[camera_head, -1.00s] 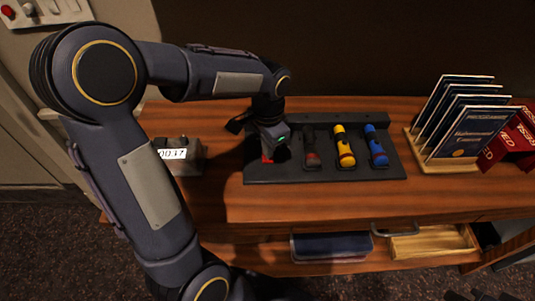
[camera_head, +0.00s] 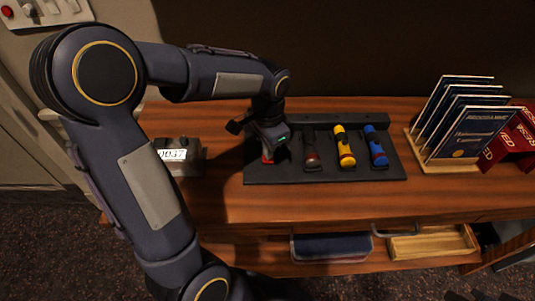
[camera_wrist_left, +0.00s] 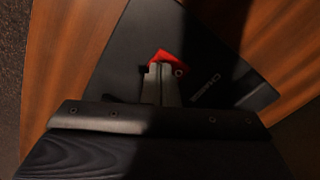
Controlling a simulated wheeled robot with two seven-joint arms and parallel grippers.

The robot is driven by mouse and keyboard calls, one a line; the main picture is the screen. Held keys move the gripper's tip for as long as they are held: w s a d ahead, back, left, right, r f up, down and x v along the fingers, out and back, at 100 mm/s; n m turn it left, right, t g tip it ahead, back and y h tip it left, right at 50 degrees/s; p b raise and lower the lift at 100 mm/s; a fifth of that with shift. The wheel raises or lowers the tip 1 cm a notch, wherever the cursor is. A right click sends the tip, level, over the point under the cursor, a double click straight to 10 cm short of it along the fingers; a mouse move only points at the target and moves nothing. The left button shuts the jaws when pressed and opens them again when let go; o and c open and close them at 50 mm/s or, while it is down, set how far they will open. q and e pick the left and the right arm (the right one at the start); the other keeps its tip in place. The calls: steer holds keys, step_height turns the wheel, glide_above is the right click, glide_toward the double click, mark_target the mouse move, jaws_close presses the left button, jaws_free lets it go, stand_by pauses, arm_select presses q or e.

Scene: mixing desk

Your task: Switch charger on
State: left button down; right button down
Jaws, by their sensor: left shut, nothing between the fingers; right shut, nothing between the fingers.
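The charger is a dark flat base (camera_head: 375,172) on the wooden desk. A black flashlight (camera_head: 310,149), a yellow flashlight (camera_head: 344,147) and a blue flashlight (camera_head: 376,147) rest in its slots. A red switch (camera_head: 267,160) is at its left end; it also shows in the left wrist view (camera_wrist_left: 167,56). My left gripper (camera_wrist_left: 162,68) is shut and empty, with its fingertips at the red switch. They overlap its lower edge in the left wrist view; I cannot tell how firmly they touch. The switch is partly hidden.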

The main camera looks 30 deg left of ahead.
arm_select(q)
steer(key=shift+f+b, duration=0.65)
steer(key=shift+f, duration=0.3)
stand_by(0.9)
steer(key=shift+r, duration=0.15)
step_height(320, 180, up, 7)
steer(key=p, duration=0.6)
stand_by(0.5)
steer(key=s+d+r+n+t+h, duration=0.2)
steer(key=s+n, duration=0.1)
steer(key=s, duration=0.5)
steer(key=s+d+r+n+t+h, duration=0.1)
steer(key=s+d+r+n+t, duration=0.1)
steer(key=s, duration=0.7)
steer(key=shift+r+n+t+h, duration=0.45)
steer(key=shift+n+t, duration=0.35)
steer(key=shift+n, duration=0.4)
